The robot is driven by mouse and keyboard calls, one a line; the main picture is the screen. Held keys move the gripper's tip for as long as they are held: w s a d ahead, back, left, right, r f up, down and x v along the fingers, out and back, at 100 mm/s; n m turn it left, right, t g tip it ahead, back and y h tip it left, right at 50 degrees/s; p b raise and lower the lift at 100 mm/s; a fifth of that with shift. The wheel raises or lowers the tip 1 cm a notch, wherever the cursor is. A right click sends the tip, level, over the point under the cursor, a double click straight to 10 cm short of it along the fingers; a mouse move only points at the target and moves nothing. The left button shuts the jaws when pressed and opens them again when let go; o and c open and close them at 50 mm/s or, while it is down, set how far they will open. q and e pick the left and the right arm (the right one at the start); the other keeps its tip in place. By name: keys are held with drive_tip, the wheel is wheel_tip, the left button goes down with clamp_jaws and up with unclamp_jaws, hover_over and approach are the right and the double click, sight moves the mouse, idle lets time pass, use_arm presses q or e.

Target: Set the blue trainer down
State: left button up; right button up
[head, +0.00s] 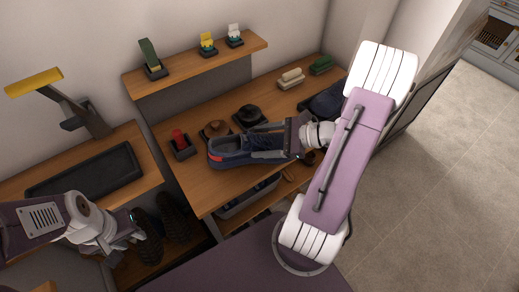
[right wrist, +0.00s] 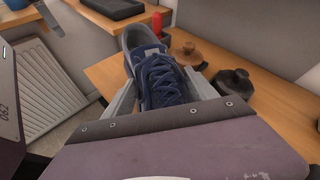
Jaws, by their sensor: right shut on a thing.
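The blue trainer (head: 235,152) is over the wooden bench top (head: 200,194) in the head view, its red-patched end toward the left. My right gripper (head: 268,143) is shut on it, with fingers along its two sides. In the right wrist view the trainer (right wrist: 155,75) sits between the two fingers, laces up. I cannot tell whether its sole touches the bench. My left gripper (head: 135,228) is at the lower left, away from the trainer; its fingers are too small to read.
Close behind the trainer are a brown round-topped item (head: 216,130), a black one (head: 249,116) and a red item in a dark holder (head: 181,146). Dark boots (head: 173,217) are below left. The front left bench top is bare.

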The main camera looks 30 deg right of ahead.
drive_tip(key=shift+w+a+f, duration=0.15)
drive_tip(key=shift+w+f, duration=0.1)
drive_tip(key=shift+w, duration=0.2)
drive_tip(key=shift+f, duration=2)
drive_tip(key=shift+s+b, duration=0.1)
drive_tip(key=shift+b, duration=0.25)
drive_tip(key=o, duration=1.9)
drive_tip(key=shift+f, duration=0.15)
drive_tip(key=shift+r, duration=0.25)
drive_tip(key=v, duration=1.2)
drive_tip(key=shift+f, duration=0.1)
